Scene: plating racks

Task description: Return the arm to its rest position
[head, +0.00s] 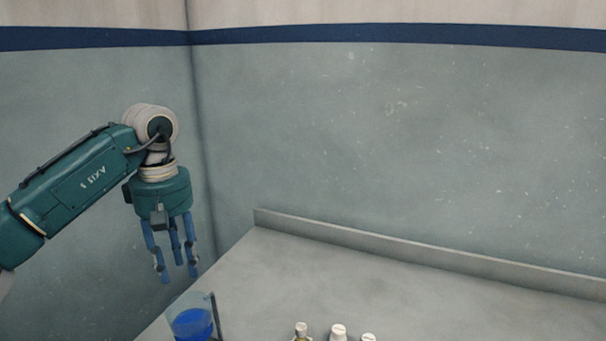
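My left arm comes in from the left, green with a pale wrist. My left gripper (178,273) hangs straight down with its blue fingers apart. It is open, and nothing shows between the fingers. It is above and slightly left of a clear beaker with blue contents (193,322), and a gap shows between them in the picture. My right gripper is not in view.
The grey bench (330,285) has a low raised lip (400,250) along its back. Several white-capped bottles (338,332) are cut off by the bottom edge. The bench behind them is bare. Walls stand close behind and to the left.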

